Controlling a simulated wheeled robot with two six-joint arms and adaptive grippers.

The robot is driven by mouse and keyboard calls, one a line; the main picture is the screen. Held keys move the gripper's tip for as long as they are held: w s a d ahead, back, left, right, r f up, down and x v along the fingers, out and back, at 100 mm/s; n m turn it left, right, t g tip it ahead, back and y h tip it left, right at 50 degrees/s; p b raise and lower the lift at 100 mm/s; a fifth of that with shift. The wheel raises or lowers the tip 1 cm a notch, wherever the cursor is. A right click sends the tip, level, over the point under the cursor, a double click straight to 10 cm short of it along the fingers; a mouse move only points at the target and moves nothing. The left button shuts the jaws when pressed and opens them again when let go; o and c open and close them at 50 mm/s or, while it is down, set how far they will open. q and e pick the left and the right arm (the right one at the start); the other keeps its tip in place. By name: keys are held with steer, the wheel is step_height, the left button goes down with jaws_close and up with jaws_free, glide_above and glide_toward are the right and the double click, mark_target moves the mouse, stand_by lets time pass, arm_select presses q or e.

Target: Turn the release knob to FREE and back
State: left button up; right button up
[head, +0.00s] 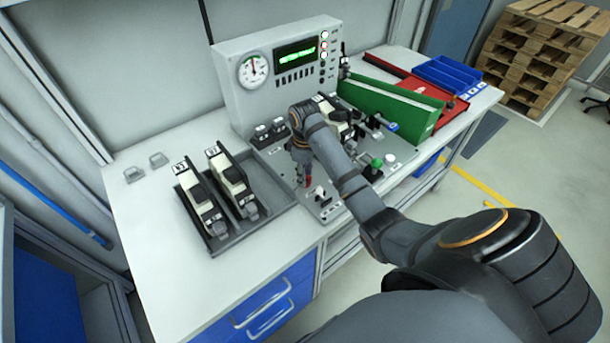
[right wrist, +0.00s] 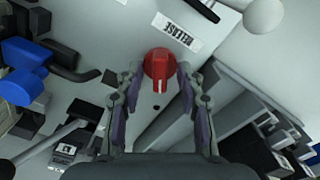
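The red release knob (right wrist: 159,66) is near the middle of the right wrist view, its white mark pointing down in that picture. A white label reading RELEASE (right wrist: 177,33) lies just above it. My right gripper (right wrist: 160,84) is open, its fingertips on either side of the knob, with what looks like a narrow gap on each side. I cannot read a FREE mark. My left gripper is not in view.
A grey tray (head: 238,239) with two black-and-white devices stands left of the panel. A grey console (head: 235,97) with gauge and green display rises behind. The bench's left front is clear.

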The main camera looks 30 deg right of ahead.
steer(key=shift+c, duration=0.6)
steer(key=c, duration=0.5)
jaws_close()
steer(key=shift+r+n+p, duration=0.2)
steer(key=shift+n+p, duration=0.3)
steer(key=shift+p, duration=0.35)
steer(key=n+p, duration=0.5)
steer(key=p, duration=0.1)
steer(key=shift+r, duration=0.1)
steer(key=n+p, duration=0.2)
steer(key=n, duration=0.1)
steer(key=shift+p, duration=0.3)
arm_select(q)
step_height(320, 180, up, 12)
steer(key=p, duration=0.1)
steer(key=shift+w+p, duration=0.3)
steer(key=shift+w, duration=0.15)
arm_select(e)
steer(key=shift+f+n, duration=0.25)
steer(key=shift+n, duration=1.25)
